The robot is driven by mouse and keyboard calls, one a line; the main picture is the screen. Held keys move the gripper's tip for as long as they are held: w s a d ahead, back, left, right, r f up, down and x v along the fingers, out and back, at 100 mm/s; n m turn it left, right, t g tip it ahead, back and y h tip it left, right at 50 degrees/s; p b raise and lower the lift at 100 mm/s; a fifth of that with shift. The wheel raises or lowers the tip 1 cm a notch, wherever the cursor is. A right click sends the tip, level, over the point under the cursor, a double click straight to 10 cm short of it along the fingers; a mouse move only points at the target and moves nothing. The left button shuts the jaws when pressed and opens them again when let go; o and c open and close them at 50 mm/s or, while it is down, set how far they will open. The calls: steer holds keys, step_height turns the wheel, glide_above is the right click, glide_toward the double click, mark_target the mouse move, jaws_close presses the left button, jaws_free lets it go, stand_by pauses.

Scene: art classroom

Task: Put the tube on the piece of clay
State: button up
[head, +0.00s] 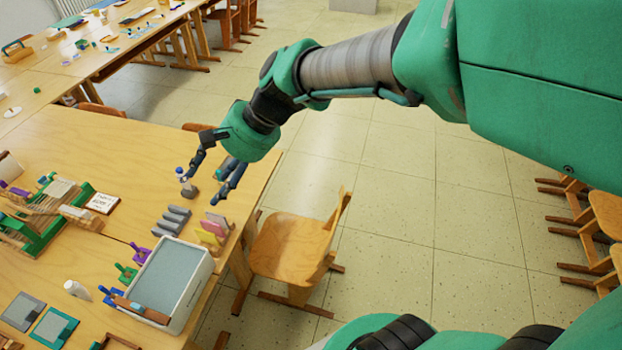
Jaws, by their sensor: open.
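My gripper (202,188) is open and points down over the right part of the near table, its two fingers apart. A small white and blue item (181,173), which looks like the tube, is by the tip of the left finger. It appears to rest on or just behind a small grey lump (190,190), which looks like a piece of clay; I cannot tell whether they touch. The lump is low between the fingertips. Several grey bars (174,217), perhaps also clay, lie on the table just in front of the gripper.
Pink, yellow and grey blocks (211,232) lie near the table's right edge. A white box with a grey top (170,277) stands nearer, with a white bottle (76,289) to its left. A wooden chair (290,248) stands right of the table (130,150).

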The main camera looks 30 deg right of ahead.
steer(key=s+d+r+n+t+h, duration=0.1)
steer(key=s+d+r+n+h, duration=0.1)
steer(key=s+d, duration=0.6)
steer(key=s+d+r+n+t+h, duration=0.1)
steer(key=s+d+r+n+h, duration=0.1)
steer(key=s+d+n+h, duration=0.2)
steer(key=s+d, duration=0.3)
steer(key=s, duration=0.1)
steer(key=shift+s+d+r+n+h, duration=0.2)
steer(key=shift+s+d+n+h, duration=0.1)
steer(key=shift+s+d+h, duration=0.1)
